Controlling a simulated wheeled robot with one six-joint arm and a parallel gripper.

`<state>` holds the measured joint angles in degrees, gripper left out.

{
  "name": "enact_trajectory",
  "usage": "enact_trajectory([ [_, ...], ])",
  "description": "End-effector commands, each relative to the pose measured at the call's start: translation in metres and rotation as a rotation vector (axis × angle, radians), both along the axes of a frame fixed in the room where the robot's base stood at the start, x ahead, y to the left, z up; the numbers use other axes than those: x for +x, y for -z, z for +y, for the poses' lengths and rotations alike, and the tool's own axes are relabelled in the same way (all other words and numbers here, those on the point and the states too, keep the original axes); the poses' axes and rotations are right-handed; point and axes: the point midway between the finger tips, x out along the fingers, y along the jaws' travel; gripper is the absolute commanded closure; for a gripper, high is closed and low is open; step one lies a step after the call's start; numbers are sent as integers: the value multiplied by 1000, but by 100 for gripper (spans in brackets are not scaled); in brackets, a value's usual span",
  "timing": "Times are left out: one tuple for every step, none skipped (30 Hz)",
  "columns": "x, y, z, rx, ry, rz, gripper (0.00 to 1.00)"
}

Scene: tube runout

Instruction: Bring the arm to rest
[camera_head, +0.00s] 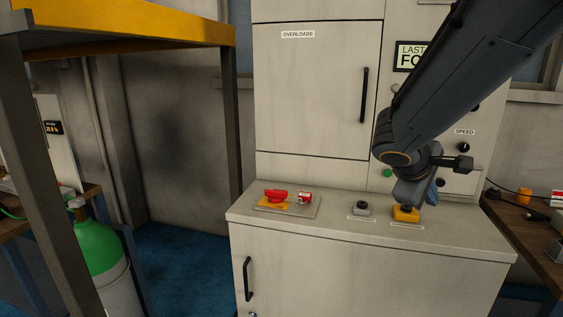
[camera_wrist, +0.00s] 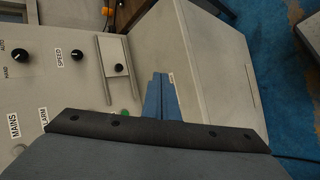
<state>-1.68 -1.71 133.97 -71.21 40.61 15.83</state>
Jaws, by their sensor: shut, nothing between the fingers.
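My arm (camera_head: 470,75) reaches in from the upper right of the head view, bent down over the console's ledge. My gripper (camera_head: 408,202) points down just above or in front of a yellow button box (camera_head: 405,215); I cannot tell whether they touch. In the wrist view the blue fingers of my gripper (camera_wrist: 160,80) lie side by side, shut with nothing between them, over the grey console top. The yellow box is hidden in the wrist view.
The grey console (camera_head: 370,263) carries a grey button box (camera_head: 362,208) and a red switch (camera_head: 276,195) on a plate. An overloads cabinet (camera_head: 315,95) stands behind. A speed knob (camera_head: 463,147) is close to the arm. A green cylinder (camera_head: 98,245) stands left.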

Motion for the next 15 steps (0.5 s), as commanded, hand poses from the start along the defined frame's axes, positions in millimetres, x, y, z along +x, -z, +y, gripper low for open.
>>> enact_trajectory([
  [-7,9,2,26,18,14,100],
  [-11,14,4,44,30,21,100],
  [-17,21,6,70,48,32,100],
  [-22,27,8,90,61,41,100],
  [-27,33,11,112,75,50,100],
  [-34,41,14,143,96,63,100],
  [-40,48,17,168,114,72,100],
  [-46,55,21,195,134,82,100],
  [-55,64,26,233,160,97,100],
  [-63,73,31,267,185,109,100],
  [-71,81,37,302,210,122,100],
  [-82,92,46,355,247,138,100],
  [-91,101,53,395,279,151,100],
  [-100,109,60,436,310,164,100],
  [-111,119,71,492,353,177,100],
])
